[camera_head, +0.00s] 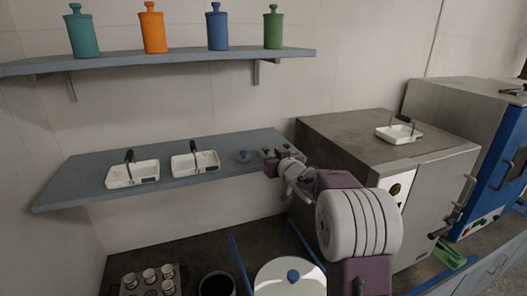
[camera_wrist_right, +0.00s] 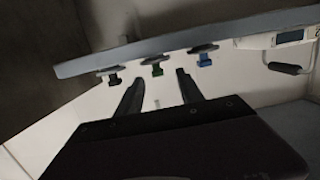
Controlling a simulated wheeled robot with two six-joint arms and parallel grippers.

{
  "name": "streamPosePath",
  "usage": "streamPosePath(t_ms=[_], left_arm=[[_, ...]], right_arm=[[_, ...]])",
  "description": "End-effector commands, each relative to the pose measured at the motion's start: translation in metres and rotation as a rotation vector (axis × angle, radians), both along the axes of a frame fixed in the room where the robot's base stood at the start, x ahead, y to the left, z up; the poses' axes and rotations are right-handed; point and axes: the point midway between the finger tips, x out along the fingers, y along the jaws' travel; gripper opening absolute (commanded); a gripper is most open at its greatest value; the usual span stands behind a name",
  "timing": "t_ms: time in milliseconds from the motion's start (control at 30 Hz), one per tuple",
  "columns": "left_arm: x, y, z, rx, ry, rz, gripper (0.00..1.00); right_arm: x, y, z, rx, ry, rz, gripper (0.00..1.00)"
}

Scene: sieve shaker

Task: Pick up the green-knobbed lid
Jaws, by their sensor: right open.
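The green-knobbed lid (camera_wrist_right: 157,66) shows in the right wrist view, in the middle of a row of three small lids on the grey shelf, which appears upside down there. My right gripper (camera_wrist_right: 159,76) is open and empty, its two fingers either side of the green knob in the picture; I cannot tell how far short of it they are. My left gripper is not in view.
A blue-knobbed lid (camera_wrist_right: 205,56) and a dark-knobbed lid (camera_wrist_right: 114,77) flank it closely. Two white scales (camera_head: 133,173) stand left on the lower shelf (camera_head: 85,172). A metal cabinet (camera_head: 360,135) stands close on the right. Coloured bottles (camera_head: 153,30) line the upper shelf.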

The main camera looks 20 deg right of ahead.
Motion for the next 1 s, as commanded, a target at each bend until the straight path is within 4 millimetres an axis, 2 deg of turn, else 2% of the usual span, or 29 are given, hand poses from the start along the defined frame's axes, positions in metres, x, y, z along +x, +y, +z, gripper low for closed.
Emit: streamPosePath(t_ms=[167, 300, 433, 667, 700, 833, 867, 1000], left_arm=[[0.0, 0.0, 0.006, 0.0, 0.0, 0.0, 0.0], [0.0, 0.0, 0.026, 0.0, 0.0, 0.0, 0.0], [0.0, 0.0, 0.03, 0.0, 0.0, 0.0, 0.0], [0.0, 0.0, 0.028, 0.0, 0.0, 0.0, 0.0], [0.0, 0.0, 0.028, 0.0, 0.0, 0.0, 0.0], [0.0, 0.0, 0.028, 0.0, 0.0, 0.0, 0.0], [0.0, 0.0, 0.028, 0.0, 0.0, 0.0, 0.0], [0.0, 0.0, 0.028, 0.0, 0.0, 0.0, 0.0]], right_arm=[[0.008, 0.0, 0.001, 0.001, 0.001, 0.0, 0.45], [0.034, -0.003, 0.003, 0.002, 0.003, 0.0, 0.45], [0.052, -0.003, -0.002, 0.0, 0.001, 0.0, 0.45], [0.055, -0.004, -0.005, 0.0, -0.001, -0.001, 0.45], [0.055, -0.004, -0.005, 0.0, -0.001, -0.001, 0.39], [0.055, -0.004, -0.005, 0.001, -0.001, -0.001, 0.03], [0.055, -0.004, -0.005, 0.001, -0.001, -0.001, 0.0], [0.055, -0.004, -0.005, 0.001, -0.001, -0.001, 0.0]])
